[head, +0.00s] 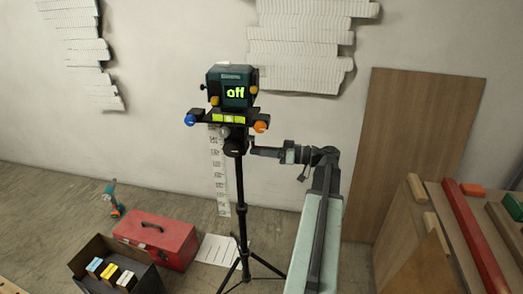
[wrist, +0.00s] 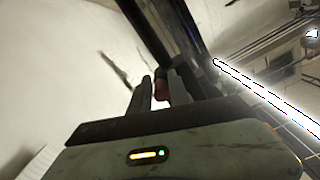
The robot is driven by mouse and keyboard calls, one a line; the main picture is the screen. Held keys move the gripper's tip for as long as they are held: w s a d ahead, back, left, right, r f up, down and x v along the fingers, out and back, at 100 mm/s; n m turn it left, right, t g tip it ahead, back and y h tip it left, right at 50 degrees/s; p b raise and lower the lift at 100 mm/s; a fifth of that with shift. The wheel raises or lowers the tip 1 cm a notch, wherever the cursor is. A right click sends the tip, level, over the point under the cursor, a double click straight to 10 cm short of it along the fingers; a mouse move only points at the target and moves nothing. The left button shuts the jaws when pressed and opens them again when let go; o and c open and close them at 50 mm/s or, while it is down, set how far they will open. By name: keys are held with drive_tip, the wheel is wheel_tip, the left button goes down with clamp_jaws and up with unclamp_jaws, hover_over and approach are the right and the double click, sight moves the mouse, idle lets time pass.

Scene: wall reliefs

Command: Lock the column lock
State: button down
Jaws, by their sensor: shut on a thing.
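A tripod (head: 240,195) with a black column stands in the middle of the head view. It carries a dark green instrument (head: 233,88) whose screen reads "off". My gripper (head: 256,151) reaches in from the right, at the column just below the instrument's mount. In the wrist view my gripper (wrist: 160,82) has its dark fingers shut on a small dark red knob (wrist: 160,90), which looks like the column lock. The fingers and column hide most of the knob. In the head view I cannot make out the knob.
A blue knob (head: 190,120) and an orange knob (head: 260,127) flank the mount above. A red toolbox (head: 158,238) and an open dark box (head: 92,250) with several blocks sit on the floor at left. A rack of boards (head: 465,235) stands at right.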

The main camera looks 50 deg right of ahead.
drive_tip(key=shift+w+a+r, duration=0.1)
drive_tip(key=shift+r, duration=0.2)
idle(0.6)
drive_tip(key=c, duration=1.3)
unclamp_jaws()
drive_tip(key=shift+a, duration=0.1)
drive_tip(key=shift+s+d, duration=0.2)
drive_tip(key=shift+s, duration=0.05)
drive_tip(key=v, duration=0.7)
drive_tip(key=shift+s+f, duration=0.15)
drive_tip(key=shift+d, duration=0.1)
